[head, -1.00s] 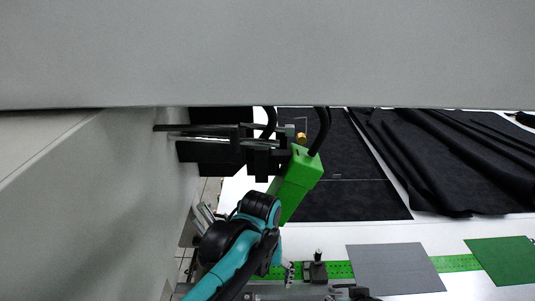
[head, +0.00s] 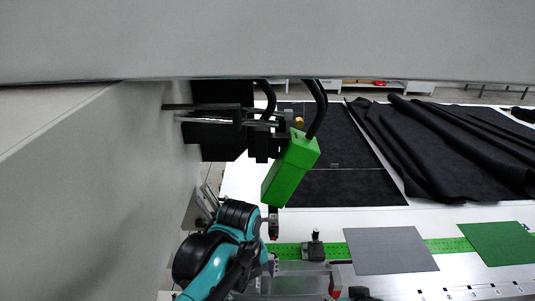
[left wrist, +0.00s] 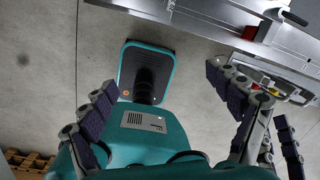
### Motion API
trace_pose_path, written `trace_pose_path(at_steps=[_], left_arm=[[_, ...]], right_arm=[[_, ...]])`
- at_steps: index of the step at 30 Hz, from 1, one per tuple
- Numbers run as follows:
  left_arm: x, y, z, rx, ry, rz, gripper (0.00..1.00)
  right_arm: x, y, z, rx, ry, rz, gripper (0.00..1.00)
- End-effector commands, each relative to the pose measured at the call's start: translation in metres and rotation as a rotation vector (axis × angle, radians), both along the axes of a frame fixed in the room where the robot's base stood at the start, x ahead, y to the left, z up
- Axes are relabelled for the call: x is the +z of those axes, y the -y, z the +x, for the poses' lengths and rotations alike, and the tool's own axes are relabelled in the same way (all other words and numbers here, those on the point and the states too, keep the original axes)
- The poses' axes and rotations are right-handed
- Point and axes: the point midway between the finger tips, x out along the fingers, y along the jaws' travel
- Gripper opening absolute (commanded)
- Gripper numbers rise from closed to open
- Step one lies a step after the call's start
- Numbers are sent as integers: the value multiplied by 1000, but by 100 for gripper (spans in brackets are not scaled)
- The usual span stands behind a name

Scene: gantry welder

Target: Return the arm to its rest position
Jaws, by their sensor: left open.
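My left arm (head: 215,250), teal and black, is bent at the lower left of the head view, beside the pale wall and below the green machine head. My left gripper (left wrist: 162,85) shows clearly in the left wrist view. Its jointed grey fingers with dark blue pads are spread wide, with nothing between them. Beyond them are the concrete floor and my own teal body. In the head view I cannot make out its fingertips clearly. My right gripper is in neither view.
A green box-shaped machine head (head: 291,168) with black cables hangs close above the arm. A large pale wall (head: 110,190) stands at the left. The white table (head: 460,213) holds black fabric (head: 445,150), a grey sheet (head: 390,250) and a green sheet (head: 502,243).

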Motion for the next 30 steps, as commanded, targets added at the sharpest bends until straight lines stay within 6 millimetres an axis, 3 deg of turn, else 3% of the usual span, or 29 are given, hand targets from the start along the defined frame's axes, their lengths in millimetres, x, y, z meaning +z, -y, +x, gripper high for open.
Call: trace_pose_path(at_steps=[8, 21, 25, 30], left_arm=[[-35, -36, -9, 569, 77, -105, 90], [-123, -116, -36, 2031, 168, -637, 90], [-140, -130, -42, 2309, 145, -797, 90], [-148, -138, -44, 2474, 120, -905, 90]], right_arm=[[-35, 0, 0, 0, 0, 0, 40], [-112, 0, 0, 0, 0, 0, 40], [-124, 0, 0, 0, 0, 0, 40], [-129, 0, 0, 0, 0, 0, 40]])
